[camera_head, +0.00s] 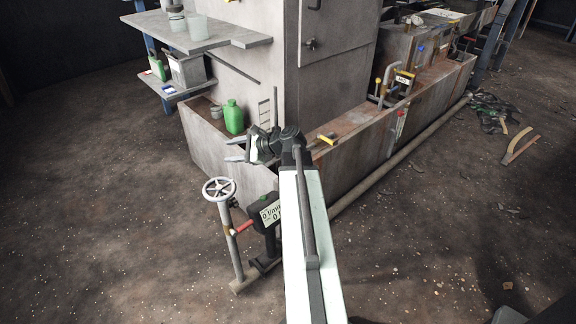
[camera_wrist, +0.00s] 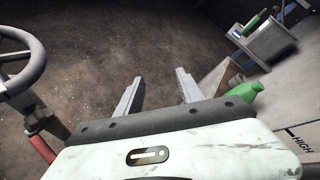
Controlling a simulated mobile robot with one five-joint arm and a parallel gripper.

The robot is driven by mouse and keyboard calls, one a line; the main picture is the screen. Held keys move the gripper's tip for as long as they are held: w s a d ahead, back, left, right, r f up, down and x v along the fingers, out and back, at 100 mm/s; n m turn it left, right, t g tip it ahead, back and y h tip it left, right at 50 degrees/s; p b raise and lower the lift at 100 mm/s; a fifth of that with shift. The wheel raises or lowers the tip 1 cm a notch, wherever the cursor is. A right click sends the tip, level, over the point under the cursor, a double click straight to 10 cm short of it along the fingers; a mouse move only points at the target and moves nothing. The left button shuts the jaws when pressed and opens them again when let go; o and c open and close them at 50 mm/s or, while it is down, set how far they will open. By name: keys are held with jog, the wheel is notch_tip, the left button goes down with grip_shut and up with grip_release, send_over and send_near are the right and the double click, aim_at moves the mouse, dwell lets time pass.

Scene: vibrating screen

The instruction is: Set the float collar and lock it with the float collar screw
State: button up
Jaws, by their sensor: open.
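My gripper (camera_head: 232,150) is open and its two fingers point left, in front of the tank corner. In the wrist view the open gripper (camera_wrist: 159,80) shows two separated fingers with nothing between them and the dark floor beyond. A thin upright rod (camera_head: 275,102) stands by a ladder-like scale (camera_head: 264,112) on the grey housing, just behind my gripper. I cannot make out the float collar or its screw; my gripper and wrist may hide them. In the wrist view a HIGH mark (camera_wrist: 301,139) shows at the right, beside my gripper.
A green bottle (camera_head: 233,117) stands on the tank ledge close behind my gripper. A handwheel (camera_head: 219,189) and a display box (camera_head: 271,212) stand below it. A yellow-handled part (camera_head: 327,138) is to the right. Shelves (camera_head: 196,33) hold containers at the upper left. The left floor is open.

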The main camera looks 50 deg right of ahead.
jog(key=s+d+f+m+t+h+b, duration=0.2)
jog(key=s+d+m+b, duration=0.15)
jog(key=d, duration=0.45)
jog(key=s+d+f+m+t+h+b, duration=0.1)
jog(key=s+d+m+t+h+b, duration=0.15)
jog(key=d+m+b, duration=0.35)
jog(key=s+d+f+m+t+h+b, duration=0.2)
jog(key=s+d+m, duration=0.2)
jog(key=d, duration=0.5)
jog(key=shift+n+g+y, duration=0.25)
jog(key=w, duration=0.7)
jog(key=shift+w+d, duration=0.25)
